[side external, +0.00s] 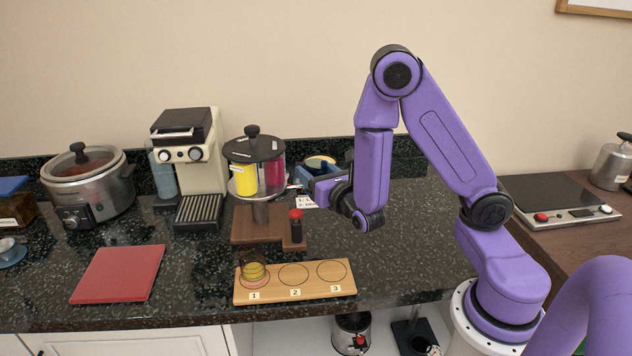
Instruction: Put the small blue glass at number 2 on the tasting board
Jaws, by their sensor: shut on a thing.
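The tasting board (265,294) is light wood with three ringed places, numbered 1, 2 and 3 from left to right. The rings at numbers 2 and 3 are empty. My gripper (295,187) points left, above the counter, right beside the round clear dispenser (243,177). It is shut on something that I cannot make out. I cannot clearly pick out a small blue glass; a blue object (301,174) shows just behind my gripper, partly hidden.
The dispenser, with yellow and magenta sections, stands on a brown base with a red-topped post (296,226). A white card (306,202) is below my gripper. A coffee machine (188,160), slow cooker (88,185) and red mat (118,274) are left. Counter right of the board is clear.

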